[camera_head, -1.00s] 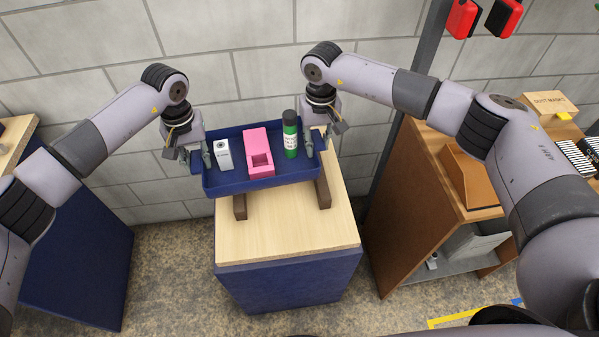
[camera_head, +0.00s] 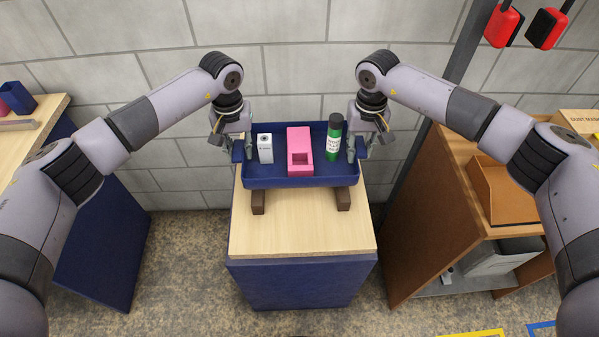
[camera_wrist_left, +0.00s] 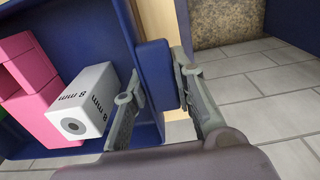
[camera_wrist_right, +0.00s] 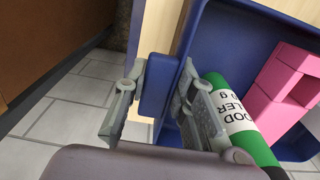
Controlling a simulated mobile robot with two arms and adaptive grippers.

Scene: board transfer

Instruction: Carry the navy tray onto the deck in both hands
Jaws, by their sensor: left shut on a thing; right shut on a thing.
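The navy tray (camera_head: 300,182) is level above the wood-topped navy stand (camera_head: 305,232), over two dark brown rails (camera_head: 258,202). I cannot tell whether it touches them. In it stand a white box marked 8 mm (camera_head: 265,149), a pink block (camera_head: 300,152) with a square recess, and a green bottle (camera_head: 333,138) with a white label. My left gripper (camera_head: 240,150) is shut on the tray's left handle, which shows between the fingers in the left wrist view (camera_wrist_left: 158,75). My right gripper (camera_head: 358,148) is shut on the right handle, seen in the right wrist view (camera_wrist_right: 158,88).
A brown shelf unit (camera_head: 425,215) with an orange-brown bin (camera_head: 515,190) stands at the right. A navy cabinet (camera_head: 105,225) with a wooden top stands at the left. A block wall (camera_head: 300,70) is close behind the stand. A dark post (camera_head: 470,50) rises at the right.

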